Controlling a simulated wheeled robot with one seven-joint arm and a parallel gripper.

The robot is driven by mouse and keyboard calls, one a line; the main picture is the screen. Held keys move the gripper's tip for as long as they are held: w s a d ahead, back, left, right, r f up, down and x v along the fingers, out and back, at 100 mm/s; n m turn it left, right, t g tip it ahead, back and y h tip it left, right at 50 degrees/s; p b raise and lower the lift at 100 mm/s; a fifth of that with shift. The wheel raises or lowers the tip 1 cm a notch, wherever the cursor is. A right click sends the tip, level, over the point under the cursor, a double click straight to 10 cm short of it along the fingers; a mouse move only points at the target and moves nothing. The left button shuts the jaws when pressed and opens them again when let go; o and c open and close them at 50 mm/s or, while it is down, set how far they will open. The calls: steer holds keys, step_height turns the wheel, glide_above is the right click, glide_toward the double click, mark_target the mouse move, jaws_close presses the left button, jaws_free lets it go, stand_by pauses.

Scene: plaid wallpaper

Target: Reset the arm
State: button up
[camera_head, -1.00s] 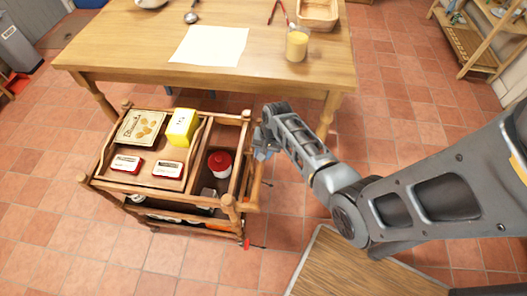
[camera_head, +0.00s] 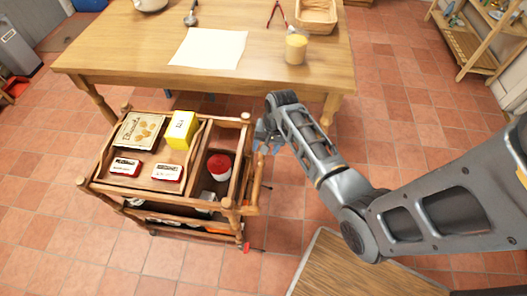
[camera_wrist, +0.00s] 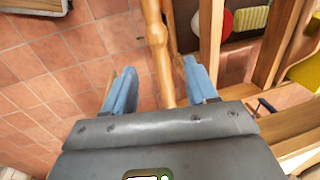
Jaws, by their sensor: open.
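My arm (camera_head: 310,145) reaches from the right side of the head view toward the right side of a wooden trolley. My gripper (camera_head: 266,145) is beside the trolley's right edge. In the wrist view my gripper (camera_wrist: 155,85) is open, with its two blue fingers apart. A turned wooden post (camera_wrist: 157,40) of the trolley shows between the fingers in the picture. I cannot tell whether the fingers touch it. Nothing is seen held.
The trolley (camera_head: 92,186) carries a yellow box (camera_head: 181,130), a brown picture box (camera_head: 138,131), two small red-and-white boxes and a red-lidded jar (camera_head: 219,167). A wooden table (camera_head: 130,45) stands behind. A wooden surface (camera_head: 350,268) lies at the bottom. Tiled floor is clear at right.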

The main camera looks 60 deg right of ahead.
steer(key=shift+s+d+r, duration=0.1)
steer(key=shift+s+r, duration=0.05)
steer(key=shift+r, duration=0.4)
steer(key=shift+s+r, duration=0.1)
steer(key=shift+r, duration=0.45)
